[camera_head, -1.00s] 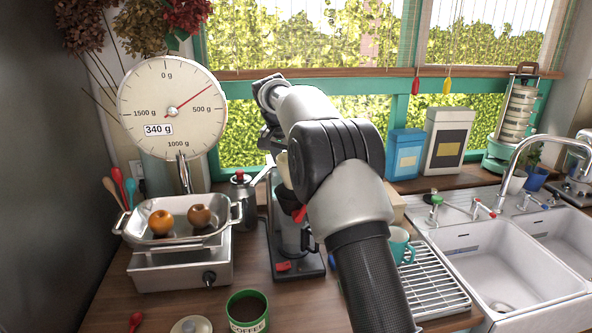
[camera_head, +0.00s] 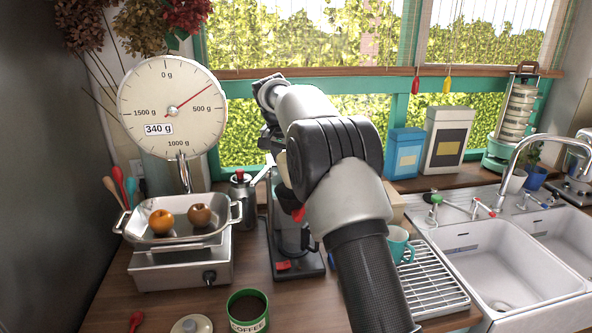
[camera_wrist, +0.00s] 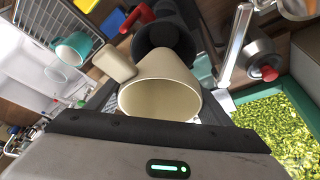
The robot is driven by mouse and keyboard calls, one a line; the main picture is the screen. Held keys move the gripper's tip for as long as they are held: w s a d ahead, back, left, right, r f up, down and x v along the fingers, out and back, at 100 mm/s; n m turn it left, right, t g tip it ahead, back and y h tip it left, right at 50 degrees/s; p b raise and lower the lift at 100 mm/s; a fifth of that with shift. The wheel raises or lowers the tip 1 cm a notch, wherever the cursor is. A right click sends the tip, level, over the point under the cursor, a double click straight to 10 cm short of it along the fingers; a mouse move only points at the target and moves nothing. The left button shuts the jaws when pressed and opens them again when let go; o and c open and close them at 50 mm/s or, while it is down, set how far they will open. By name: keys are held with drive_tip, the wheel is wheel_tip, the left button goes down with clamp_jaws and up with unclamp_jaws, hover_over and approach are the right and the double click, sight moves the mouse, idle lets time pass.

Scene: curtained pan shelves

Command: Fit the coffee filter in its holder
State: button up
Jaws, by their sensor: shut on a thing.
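The cream coffee filter (camera_wrist: 160,100) is between the fingers of my gripper (camera_wrist: 158,104), which is shut on it. Its wide mouth faces the wrist camera. The black holder (camera_wrist: 165,36) is directly beyond the filter's far end; the two overlap in the wrist view, and I cannot tell whether the filter is inside the holder. In the head view a strip of the filter (camera_head: 283,168) shows left of my arm, above the holder's red part (camera_head: 298,214). The coffee maker (camera_head: 302,265) stands on the counter, and my arm hides much of it.
A metal moka pot (camera_head: 243,195) stands left of the coffee maker. The scale with its fruit pan (camera_head: 150,240) is farther left. A green coffee tin (camera_head: 248,325) is in front. A teal mug (camera_head: 398,243) and dish rack (camera_head: 440,285) are to the right, beside the sink (camera_head: 500,265).

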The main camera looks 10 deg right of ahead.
drive_tip(key=shift+f+b, duration=0.85)
drive_tip(key=shift+f, duration=0.45)
drive_tip(key=o, duration=1.1)
drive_tip(key=shift+r, duration=0.1)
drive_tip(key=p+v, duration=0.1)
drive_tip(key=v, duration=1.6)
drive_tip(key=shift+p, duration=0.35)
drive_tip(key=shift+s+r, duration=0.1)
